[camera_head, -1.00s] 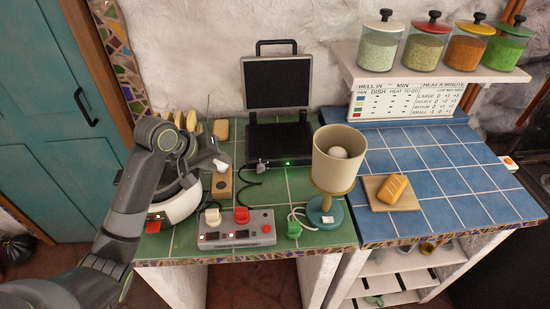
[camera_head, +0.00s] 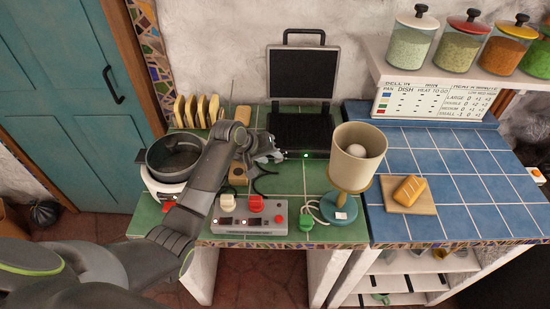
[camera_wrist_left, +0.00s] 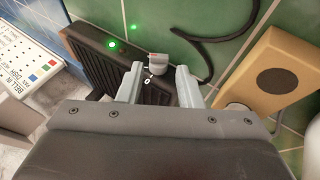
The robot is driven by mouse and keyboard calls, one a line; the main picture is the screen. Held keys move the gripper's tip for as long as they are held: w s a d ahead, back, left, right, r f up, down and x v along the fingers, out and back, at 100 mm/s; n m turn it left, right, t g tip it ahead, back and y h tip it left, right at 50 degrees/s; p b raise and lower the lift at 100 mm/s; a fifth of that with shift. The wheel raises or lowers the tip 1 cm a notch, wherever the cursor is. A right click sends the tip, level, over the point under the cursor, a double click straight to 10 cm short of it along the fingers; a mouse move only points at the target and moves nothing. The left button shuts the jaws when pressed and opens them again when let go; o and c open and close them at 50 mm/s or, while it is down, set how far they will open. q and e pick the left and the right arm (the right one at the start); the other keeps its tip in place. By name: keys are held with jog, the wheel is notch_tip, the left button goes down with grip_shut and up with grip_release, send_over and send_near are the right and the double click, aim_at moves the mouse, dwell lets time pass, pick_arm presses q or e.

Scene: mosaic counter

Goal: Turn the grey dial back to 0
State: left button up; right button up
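The grey dial (camera_wrist_left: 158,62) is on the front of the black contact grill (camera_wrist_left: 112,60), with a red mark on top and a white 0 beside it. My left gripper (camera_wrist_left: 159,80) is open; its two fingertips lie either side of the dial's near edge, with gaps showing. I cannot tell the depth between them. In the head view the left gripper (camera_head: 272,152) is at the grill's front left corner and hides the dial. The grill's lid (camera_head: 300,74) stands open and a green light glows on its front. My right gripper is not in view.
A pot (camera_head: 172,158) on a white cooker stands left, beside my arm. A grey control box (camera_head: 243,218) with red and white knobs lies in front. A lamp (camera_head: 357,160) stands right. A black cable and a wooden block (camera_wrist_left: 272,75) are close to the gripper.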

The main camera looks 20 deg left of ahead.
aim_at(278, 161)
pick_arm(q)
jog(key=x, duration=0.3)
jog(key=shift+d, duration=0.1)
jog(key=shift+w+d+f, duration=0.15)
jog(key=shift+w+f, duration=0.05)
jog(key=shift+f, duration=0.25)
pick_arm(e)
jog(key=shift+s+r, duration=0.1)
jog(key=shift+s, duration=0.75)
pick_arm(q)
grip_shut()
jog(key=c, duration=0.7)
grip_release()
jog(key=shift+h, duration=0.5)
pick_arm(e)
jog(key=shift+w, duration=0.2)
pick_arm(q)
jog(key=c, duration=0.7)
grip_release()
grip_release()
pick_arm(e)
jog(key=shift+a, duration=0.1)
